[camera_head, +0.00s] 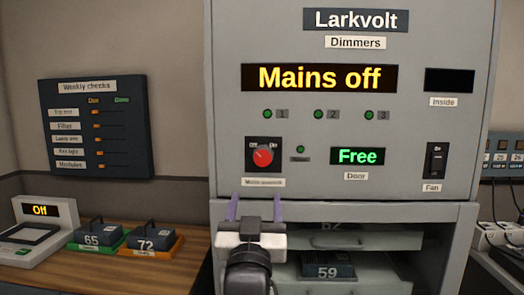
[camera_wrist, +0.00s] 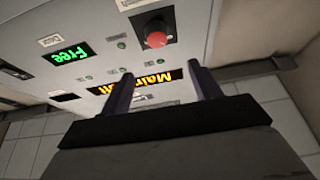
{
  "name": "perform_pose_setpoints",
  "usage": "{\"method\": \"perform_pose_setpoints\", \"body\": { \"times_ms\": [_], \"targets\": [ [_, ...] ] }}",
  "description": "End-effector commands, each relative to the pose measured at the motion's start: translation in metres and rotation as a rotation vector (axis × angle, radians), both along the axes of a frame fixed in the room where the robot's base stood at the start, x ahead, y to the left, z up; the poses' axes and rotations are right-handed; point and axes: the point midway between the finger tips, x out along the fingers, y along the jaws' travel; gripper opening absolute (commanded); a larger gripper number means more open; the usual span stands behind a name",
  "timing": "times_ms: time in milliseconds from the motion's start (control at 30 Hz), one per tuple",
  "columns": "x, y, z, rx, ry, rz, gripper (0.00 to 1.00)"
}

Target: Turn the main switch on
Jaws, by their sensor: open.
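The main switch (camera_head: 263,156) is a red round knob on a dark plate, at the left of the grey dimmer cabinet's front. Small "Off" and "On" labels sit above it, and the label below it is too blurred to read surely. The display (camera_head: 319,78) reads "Mains off". The knob (camera_wrist: 156,39) also shows upside down at the top of the wrist view. My gripper (camera_head: 256,207) is open and empty, with two purple fingers pointing up, just below the switch in the head view. The fingers (camera_wrist: 162,86) appear apart from the knob in the wrist view.
A "Free" door display (camera_head: 358,156) and a black fan switch (camera_head: 434,161) are right of the knob. Dimmer module 59 (camera_head: 328,271) lies on a shelf below. Modules 65 (camera_head: 97,234) and 72 (camera_head: 150,239) stand on the wooden bench at left.

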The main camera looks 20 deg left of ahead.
Motion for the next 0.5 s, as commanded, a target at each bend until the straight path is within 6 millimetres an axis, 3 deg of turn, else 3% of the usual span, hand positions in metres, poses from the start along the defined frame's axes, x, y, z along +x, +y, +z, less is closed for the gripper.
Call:
{"method": "perform_pose_setpoints", "body": {
  "times_ms": [267, 500],
  "targets": [
    [0.023, 0.001, 0.008, -0.002, 0.023, -0.014, 0.62],
    [0.068, 0.013, 0.030, -0.001, 0.022, -0.014, 0.62]
  ]
}}
